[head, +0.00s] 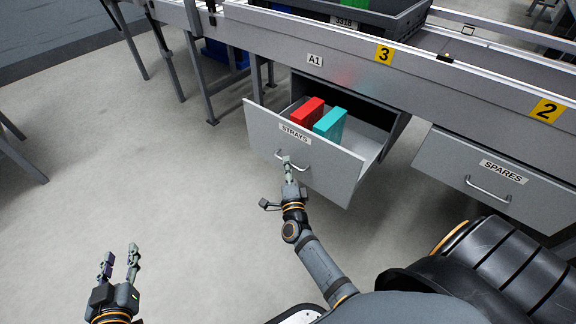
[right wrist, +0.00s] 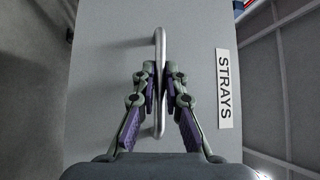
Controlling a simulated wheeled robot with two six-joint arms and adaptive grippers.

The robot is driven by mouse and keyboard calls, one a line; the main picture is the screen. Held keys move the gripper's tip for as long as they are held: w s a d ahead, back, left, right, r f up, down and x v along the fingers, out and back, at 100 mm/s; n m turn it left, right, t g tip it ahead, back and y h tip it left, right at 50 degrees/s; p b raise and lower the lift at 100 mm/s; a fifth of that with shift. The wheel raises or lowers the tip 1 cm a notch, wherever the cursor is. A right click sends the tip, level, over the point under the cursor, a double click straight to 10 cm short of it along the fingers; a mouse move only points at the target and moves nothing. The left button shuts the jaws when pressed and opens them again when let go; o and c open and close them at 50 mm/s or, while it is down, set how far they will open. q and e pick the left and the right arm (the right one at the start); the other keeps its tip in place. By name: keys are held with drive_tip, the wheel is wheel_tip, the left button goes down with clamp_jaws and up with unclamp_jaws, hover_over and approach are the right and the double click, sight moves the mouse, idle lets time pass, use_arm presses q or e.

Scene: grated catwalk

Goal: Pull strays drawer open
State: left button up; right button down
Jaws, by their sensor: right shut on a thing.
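The grey strays drawer (head: 330,172) is pulled out from under the bench, with a red box (head: 306,111) and a teal box (head: 331,124) inside. Its label reads STRAYS and also shows in the right wrist view (right wrist: 224,88). My right gripper (head: 287,163) is at the drawer front, shut on the metal drawer handle (head: 303,168). In the right wrist view the fingers (right wrist: 160,90) close on the middle of the handle bar (right wrist: 160,42). My left gripper (head: 120,262) is open and empty, low at the left above the floor, away from the drawer.
A shut spares drawer (head: 497,180) is to the right under the same bench. A dark crate (head: 350,18) marked 3318 stands on the bench (head: 340,55). Bench legs (head: 200,80) stand at the upper left. The floor (head: 150,170) left of the drawer is clear.

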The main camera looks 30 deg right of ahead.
drive_tip(key=c, duration=1.4)
unclamp_jaws()
drive_tip(key=shift+s, duration=0.1)
drive_tip(key=v, duration=0.7)
drive_tip(key=shift+s, duration=0.2)
drive_tip(key=shift+a, duration=0.1)
